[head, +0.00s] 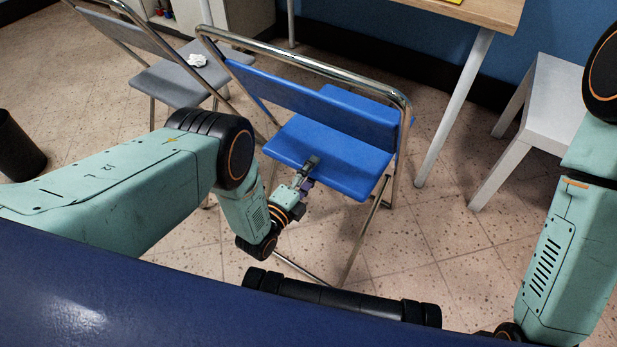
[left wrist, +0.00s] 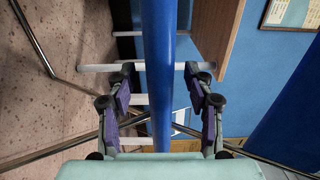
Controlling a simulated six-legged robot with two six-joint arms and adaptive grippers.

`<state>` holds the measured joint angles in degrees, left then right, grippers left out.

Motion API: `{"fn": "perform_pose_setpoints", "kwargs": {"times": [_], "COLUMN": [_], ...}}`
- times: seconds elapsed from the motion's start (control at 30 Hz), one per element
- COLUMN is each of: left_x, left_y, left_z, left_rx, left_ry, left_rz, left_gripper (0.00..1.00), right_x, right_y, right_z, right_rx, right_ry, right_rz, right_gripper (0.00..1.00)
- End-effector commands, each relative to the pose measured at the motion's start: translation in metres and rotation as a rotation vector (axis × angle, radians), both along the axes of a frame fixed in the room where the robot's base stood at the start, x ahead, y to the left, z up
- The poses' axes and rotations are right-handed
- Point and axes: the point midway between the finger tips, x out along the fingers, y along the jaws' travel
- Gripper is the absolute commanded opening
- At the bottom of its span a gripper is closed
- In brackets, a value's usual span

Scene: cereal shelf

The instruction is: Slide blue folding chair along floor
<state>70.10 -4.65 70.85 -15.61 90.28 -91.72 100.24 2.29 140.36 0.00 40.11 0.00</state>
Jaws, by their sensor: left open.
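The blue folding chair (head: 325,150) stands unfolded on the tiled floor in the middle of the head view, with a bent metal tube frame. My left gripper (head: 308,172) is at the near edge of the blue seat, its fingers open. In the left wrist view a thin blue panel of the chair (left wrist: 159,45) runs between the two open fingers of my left gripper (left wrist: 160,90), with a visible gap on each side. Whether a finger touches the panel elsewhere is unclear. My right gripper is out of view; only part of its arm shows.
A grey folding chair (head: 175,84) with crumpled white paper (head: 197,60) stands close on the left. A wooden table (head: 480,12) is behind, its white leg (head: 455,110) near the blue chair. A white stool (head: 550,105) is right, a black bin (head: 18,150) far left.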

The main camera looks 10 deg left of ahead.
Motion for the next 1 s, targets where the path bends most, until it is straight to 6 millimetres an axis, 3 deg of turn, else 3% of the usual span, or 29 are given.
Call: {"fn": "perform_pose_setpoints", "kwargs": {"times": [0.33, 0.9, 1.0], "left_x": [0.0037, 0.0032, 0.0032], "left_y": [-0.001, -0.0008, -0.0008], "left_z": [0.0003, 0.0, 0.0], "left_rx": [0.0, 0.0, 0.0], "left_ry": [0.001, 0.001, 0.001], "left_rz": [0.001, 0.001, 0.001], "left_gripper": [0.52, 0.04, 0.0], "right_x": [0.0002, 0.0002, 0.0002], "right_y": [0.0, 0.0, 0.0], "right_z": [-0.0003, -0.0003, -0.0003], "right_rx": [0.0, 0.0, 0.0], "right_ry": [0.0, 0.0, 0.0], "right_rz": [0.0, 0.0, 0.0], "right_gripper": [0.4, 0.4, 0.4]}}
